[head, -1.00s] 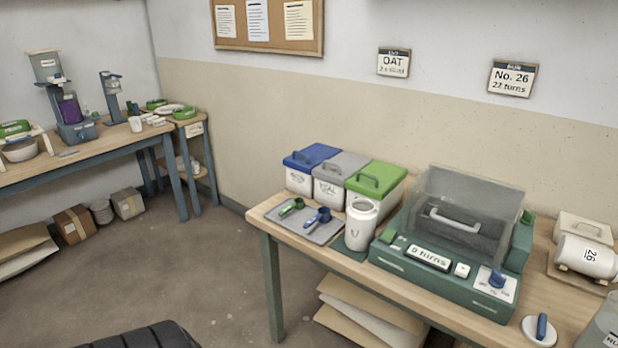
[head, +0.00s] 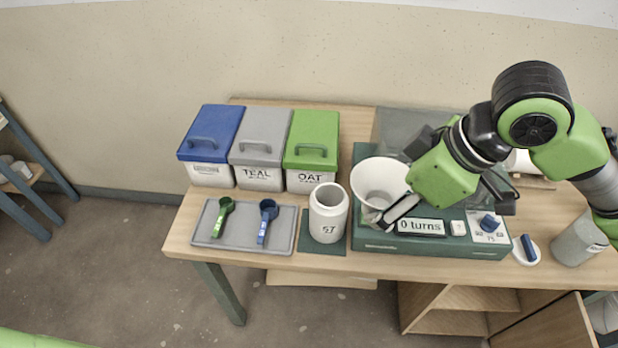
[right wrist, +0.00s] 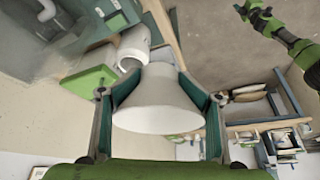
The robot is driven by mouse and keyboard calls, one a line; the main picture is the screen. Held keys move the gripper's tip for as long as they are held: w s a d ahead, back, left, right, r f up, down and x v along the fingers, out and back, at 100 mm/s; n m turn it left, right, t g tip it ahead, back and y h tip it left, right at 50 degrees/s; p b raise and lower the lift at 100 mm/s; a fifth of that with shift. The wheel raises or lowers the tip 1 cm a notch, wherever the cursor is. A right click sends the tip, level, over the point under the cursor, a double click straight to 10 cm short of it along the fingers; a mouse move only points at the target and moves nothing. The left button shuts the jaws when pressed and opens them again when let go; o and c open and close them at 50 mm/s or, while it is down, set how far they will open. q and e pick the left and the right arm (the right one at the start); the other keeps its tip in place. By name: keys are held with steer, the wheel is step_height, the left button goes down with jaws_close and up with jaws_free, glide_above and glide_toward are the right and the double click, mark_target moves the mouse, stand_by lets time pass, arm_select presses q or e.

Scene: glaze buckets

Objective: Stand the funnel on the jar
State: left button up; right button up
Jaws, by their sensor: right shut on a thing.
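The white funnel (head: 378,178) is in my right gripper (head: 392,206), wide mouth up, just right of the jar and above the green machine's left end. My right gripper is shut on it. In the right wrist view the funnel (right wrist: 158,103) sits between the two fingers, with its narrow end towards the jar (right wrist: 134,48). The white jar (head: 328,214) stands upright and open on a dark green mat, apart from the funnel. My left arm shows at the top right of the right wrist view; its gripper (right wrist: 259,14) is too small to read.
The green machine (head: 430,242), reading 0 turns, stands right of the jar. Blue (head: 210,150), grey (head: 258,152) and green-lidded (head: 311,152) bins stand behind. A grey tray (head: 285,238) with a green scoop (head: 222,217) and a blue scoop (head: 266,220) lies left of the jar.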

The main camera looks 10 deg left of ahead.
steer(key=w+a+f+p, duration=0.25)
steer(key=w+a, duration=0.25)
steer(key=w, duration=0.3)
glide_above(329, 195)
steer(key=s+d, duration=0.1)
steer(key=shift+n, duration=0.3)
step_height(329, 195, down, 6)
steer(key=shift+d+r, duration=0.15)
steer(key=shift+r, duration=0.1)
steer(key=shift+w+f, duration=0.15)
steer(key=f, duration=0.1)
steer(key=f+p, duration=0.1)
steer(key=f, duration=0.1)
steer(key=shift+w+a, duration=0.15)
steer(key=shift+a, duration=0.05)
steer(key=shift+f, duration=0.35)
steer(key=shift+f, duration=0.1)
steer(key=shift+f, duration=0.15)
